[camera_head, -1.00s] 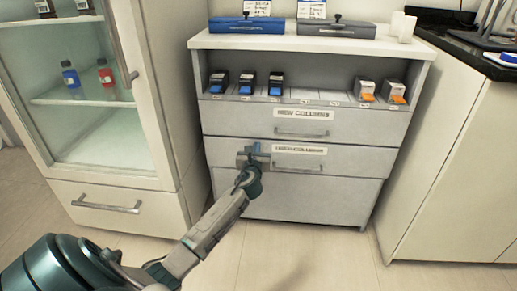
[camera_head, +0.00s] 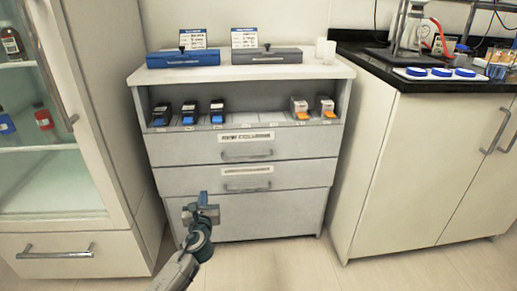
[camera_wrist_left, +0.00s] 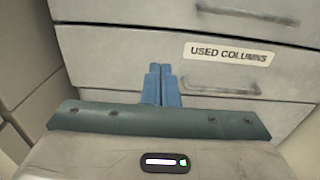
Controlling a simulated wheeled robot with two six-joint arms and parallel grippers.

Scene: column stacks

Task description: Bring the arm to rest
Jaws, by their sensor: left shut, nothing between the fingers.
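My left gripper (camera_head: 203,200) is in front of the grey drawer cabinet, near its lower drawers in the head view. Its blue fingers are together with nothing between them; they also show in the left wrist view (camera_wrist_left: 160,84). The gripper appears apart from the used-columns drawer (camera_wrist_left: 245,75), whose label and handle lie to the right of the fingers in the wrist view. That drawer also shows in the head view (camera_head: 290,181) and looks closed. My right gripper is in neither view.
The cabinet shelf (camera_head: 255,120) holds several column boxes with blue or orange fronts. A blue case (camera_head: 183,60) and a grey case (camera_head: 267,57) stand on top. A glass-door fridge (camera_head: 60,170) is at left, a black-topped counter (camera_head: 400,80) at right. Floor in front is clear.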

